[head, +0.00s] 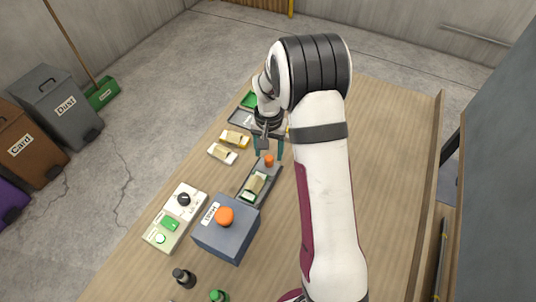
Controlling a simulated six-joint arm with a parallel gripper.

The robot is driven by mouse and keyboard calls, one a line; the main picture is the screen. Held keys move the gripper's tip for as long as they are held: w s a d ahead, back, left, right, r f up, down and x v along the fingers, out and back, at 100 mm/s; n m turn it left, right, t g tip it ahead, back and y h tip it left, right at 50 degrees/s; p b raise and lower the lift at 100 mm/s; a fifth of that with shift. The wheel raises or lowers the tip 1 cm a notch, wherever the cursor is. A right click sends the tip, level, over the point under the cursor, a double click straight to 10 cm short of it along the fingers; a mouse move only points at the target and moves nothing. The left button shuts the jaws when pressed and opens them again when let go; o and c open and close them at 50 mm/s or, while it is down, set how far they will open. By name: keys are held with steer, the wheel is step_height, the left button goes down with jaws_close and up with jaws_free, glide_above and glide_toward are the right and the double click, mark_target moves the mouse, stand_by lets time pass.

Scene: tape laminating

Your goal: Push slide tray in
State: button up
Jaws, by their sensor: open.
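The slide tray (272,187) is a dark, narrow tray sticking out from the blue-grey box (228,240), which has an orange knob on top. A cream and green item (255,186) lies in the tray. A small orange knob (269,160) stands at the tray's far end. My gripper (268,153) points down at that end with its teal fingers apart, one on each side of the knob as seen here. I cannot tell whether the fingers touch the knob. The inside of the box is hidden.
A white and green control panel (174,219) with a black dial lies left of the box. Two small trays, one yellow (235,139) and one white (222,154), hold cream pieces left of my gripper. Bottles (183,278) stand near the front. The table's right side (390,180) is clear.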

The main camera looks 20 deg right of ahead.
mark_target(268, 158)
steer(key=shift+f, duration=1.75)
steer(key=shift+c, duration=0.4)
jaws_close()
steer(key=shift+s+a, duration=0.1)
